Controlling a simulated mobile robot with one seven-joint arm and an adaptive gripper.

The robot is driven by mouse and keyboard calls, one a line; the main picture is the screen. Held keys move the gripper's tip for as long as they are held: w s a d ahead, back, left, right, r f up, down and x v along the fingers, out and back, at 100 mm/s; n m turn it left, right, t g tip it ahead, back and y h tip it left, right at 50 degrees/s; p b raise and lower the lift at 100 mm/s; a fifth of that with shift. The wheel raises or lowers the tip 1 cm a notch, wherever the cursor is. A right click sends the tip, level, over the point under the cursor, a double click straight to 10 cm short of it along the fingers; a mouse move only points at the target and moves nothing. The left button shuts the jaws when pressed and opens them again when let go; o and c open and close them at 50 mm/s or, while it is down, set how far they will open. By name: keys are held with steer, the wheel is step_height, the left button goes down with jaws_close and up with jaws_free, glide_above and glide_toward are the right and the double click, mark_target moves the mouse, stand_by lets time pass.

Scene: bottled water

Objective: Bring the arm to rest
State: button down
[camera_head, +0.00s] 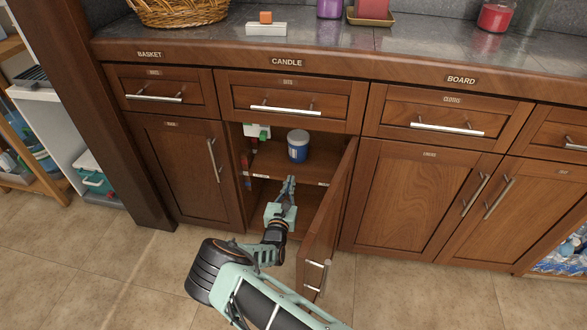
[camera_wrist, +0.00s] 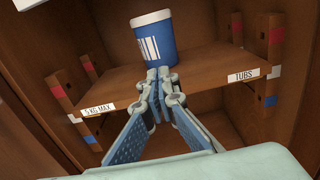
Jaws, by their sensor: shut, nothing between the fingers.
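My gripper (camera_head: 290,186) is shut and empty in front of the open middle cabinet, a little below the front of its shelf in the head view. In the wrist view my gripper (camera_wrist: 158,74) shows its fingertips together, with the shelf and a blue tub behind them. The blue tub (camera_head: 297,148) with a white lid stands upright on the cabinet shelf (camera_head: 265,165). The same tub (camera_wrist: 154,42) stands beyond my fingertips in the wrist view. Whether the fingertips touch it, I cannot tell.
The open cabinet door (camera_head: 328,222) stands out close on the right of my arm. The shelf edge carries a "TUBS" label (camera_wrist: 243,76). A counter (camera_head: 330,40) with a basket (camera_head: 178,12) and candles runs above. The tiled floor (camera_head: 420,290) at right is clear.

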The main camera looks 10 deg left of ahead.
steer(key=shift+s+p, duration=0.3)
steer(key=shift+s, duration=1.3)
